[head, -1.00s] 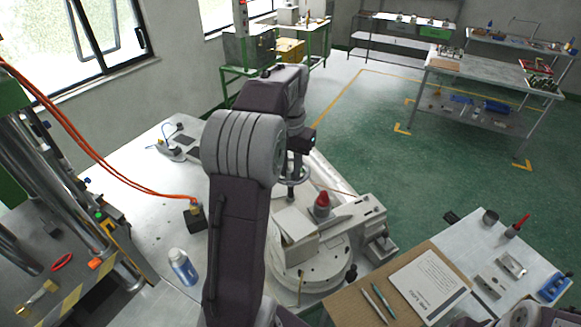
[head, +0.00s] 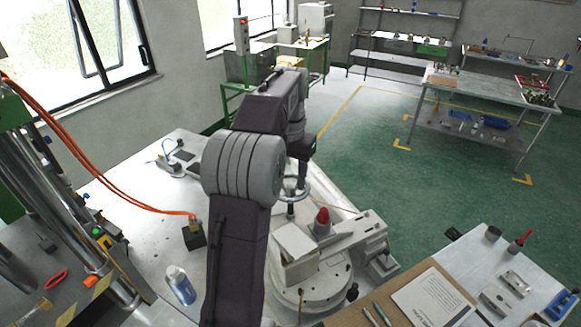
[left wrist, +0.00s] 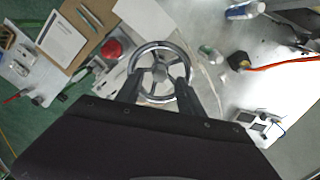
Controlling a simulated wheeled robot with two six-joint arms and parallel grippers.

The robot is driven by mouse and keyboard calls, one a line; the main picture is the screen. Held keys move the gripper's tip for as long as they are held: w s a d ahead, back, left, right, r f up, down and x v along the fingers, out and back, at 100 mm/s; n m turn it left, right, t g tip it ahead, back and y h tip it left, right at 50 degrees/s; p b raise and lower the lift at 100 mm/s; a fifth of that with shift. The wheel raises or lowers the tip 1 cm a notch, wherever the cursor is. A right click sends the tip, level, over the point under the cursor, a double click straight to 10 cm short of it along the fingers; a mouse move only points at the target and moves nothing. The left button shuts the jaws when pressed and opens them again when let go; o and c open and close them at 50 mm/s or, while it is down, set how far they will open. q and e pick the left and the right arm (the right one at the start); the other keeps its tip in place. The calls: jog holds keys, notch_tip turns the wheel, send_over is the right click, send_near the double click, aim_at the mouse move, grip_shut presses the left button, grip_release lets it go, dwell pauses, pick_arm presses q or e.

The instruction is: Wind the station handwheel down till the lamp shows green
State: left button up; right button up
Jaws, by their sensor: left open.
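The handwheel (left wrist: 160,46) is a chrome ring with spokes and a round hub. In the head view the handwheel (head: 294,192) stands above the white station, partly hidden by my left arm. My left gripper (left wrist: 160,76) is open, with one finger on each side of the hub, over the wheel's near part. I cannot tell whether the fingers touch it. In the head view my left gripper (head: 296,172) is mostly hidden behind its wrist. A red dome (head: 322,216), perhaps the lamp, sits on the station; this red dome (left wrist: 111,48) is left of the wheel in the wrist view.
A clipboard with paper (head: 428,296) lies on the right bench. A white bottle (head: 180,284) and a dark block (head: 194,236) with orange hoses stand left of my arm. A press with metal columns fills the left edge. Green floor lies open behind.

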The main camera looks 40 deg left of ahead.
pick_arm(q)
notch_tip(320, 180, up, 6)
jog(key=shift+r+p, duration=0.1)
jog(key=shift+p, duration=0.2)
